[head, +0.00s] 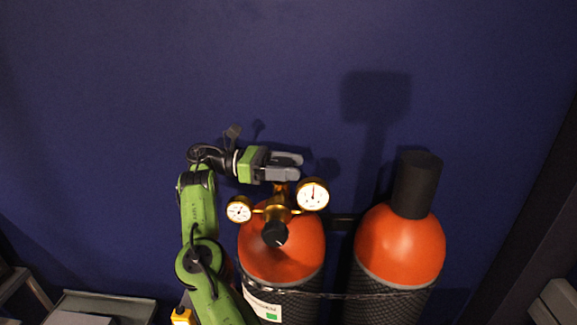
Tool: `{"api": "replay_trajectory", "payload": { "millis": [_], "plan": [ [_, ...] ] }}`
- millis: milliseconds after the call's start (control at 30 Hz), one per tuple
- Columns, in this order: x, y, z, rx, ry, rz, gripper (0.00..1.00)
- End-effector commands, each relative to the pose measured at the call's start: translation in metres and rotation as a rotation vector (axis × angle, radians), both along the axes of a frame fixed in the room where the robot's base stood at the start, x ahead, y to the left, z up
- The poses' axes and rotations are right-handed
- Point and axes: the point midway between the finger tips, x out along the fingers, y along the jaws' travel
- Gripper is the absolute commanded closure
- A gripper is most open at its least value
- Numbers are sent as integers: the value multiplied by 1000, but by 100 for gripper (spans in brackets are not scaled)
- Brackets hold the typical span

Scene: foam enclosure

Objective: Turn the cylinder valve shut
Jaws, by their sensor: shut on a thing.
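An orange-topped gas cylinder (259,262) stands upright in the lower middle of the head view. A brass regulator (279,208) sits at its top, with a small round gauge (239,210) on the left, a larger gauge (313,194) on the right and a black knob (274,234) in front. My gripper (299,166) reaches in from the left above the regulator. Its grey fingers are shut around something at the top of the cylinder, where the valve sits. The fingers hide the valve handle itself.
A second orange cylinder (399,245) with a black cap (416,185) stands upright on the right. A strap (343,295) runs across both cylinders. A dark blue wall (200,70) is close behind. A grey box-like thing (100,307) is at lower left.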

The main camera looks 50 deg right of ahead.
Motion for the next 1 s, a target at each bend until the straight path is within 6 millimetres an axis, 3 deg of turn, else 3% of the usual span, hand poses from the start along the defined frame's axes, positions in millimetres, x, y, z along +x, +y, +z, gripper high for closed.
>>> {"api": "replay_trajectory", "payload": {
  "millis": [433,467,600,1000],
  "plan": [
    [0,1,-6,10,1,-18,74],
    [0,1,-6,10,1,-18,39],
    [0,1,-5,8,0,-16,18],
    [0,1,-2,3,-1,-13,18]
  ]
}}
